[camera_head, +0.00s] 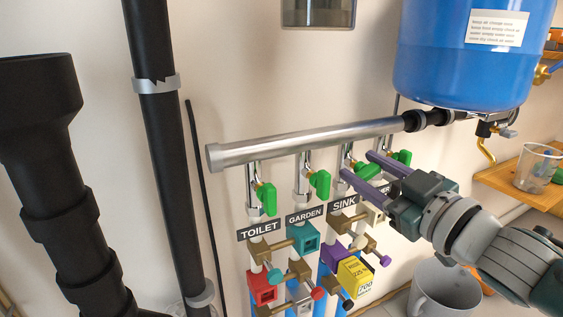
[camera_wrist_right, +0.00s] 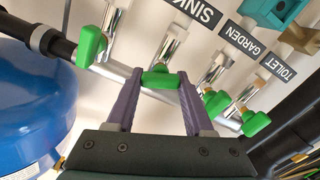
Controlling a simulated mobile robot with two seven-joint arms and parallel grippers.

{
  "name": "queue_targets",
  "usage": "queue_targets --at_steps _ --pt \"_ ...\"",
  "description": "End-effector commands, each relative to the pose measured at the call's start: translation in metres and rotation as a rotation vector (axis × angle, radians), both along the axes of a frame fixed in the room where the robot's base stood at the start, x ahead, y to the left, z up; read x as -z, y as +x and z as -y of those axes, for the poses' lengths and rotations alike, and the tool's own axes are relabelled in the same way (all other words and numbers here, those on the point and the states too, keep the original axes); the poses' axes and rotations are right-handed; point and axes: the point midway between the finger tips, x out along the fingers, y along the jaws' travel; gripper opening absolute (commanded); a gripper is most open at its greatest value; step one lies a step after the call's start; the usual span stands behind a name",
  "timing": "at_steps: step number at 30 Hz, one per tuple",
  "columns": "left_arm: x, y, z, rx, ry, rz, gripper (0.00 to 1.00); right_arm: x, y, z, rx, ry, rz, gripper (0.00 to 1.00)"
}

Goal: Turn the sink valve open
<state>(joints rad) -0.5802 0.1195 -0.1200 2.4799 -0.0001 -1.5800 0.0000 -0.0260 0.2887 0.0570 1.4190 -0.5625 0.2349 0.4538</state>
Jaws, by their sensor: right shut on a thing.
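The sink valve's green handle (camera_head: 357,164) is on the third branch from the left under the silver manifold pipe (camera_head: 300,143), above the SINK label (camera_head: 344,203). My right gripper (camera_head: 357,166) reaches in from the right with its purple fingers on either side of that handle. In the right wrist view, the green handle (camera_wrist_right: 160,79) sits between the fingertips of my right gripper (camera_wrist_right: 160,76), which is shut on it. The handle is partly hidden by the fingers in the head view. My left gripper is not in view.
Green handles for toilet (camera_head: 267,198) and garden (camera_head: 320,184) hang to the left, and another (camera_head: 401,157) is just right. A blue tank (camera_head: 460,70) hangs above my right arm. Coloured fittings (camera_head: 307,238) crowd below.

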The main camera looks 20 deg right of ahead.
Motion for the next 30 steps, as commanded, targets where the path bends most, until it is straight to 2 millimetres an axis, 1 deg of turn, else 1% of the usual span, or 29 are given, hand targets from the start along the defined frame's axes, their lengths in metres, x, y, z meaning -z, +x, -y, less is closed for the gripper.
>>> queue_targets --at_steps 14,30 --pt "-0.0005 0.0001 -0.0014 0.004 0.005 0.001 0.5 0.0017 0.0 -0.0019 0.001 -0.45 0.034 0.0" --pt "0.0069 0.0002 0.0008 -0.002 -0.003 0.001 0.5 0.0042 -0.0002 -0.0027 0.002 -0.94 0.073 0.0"
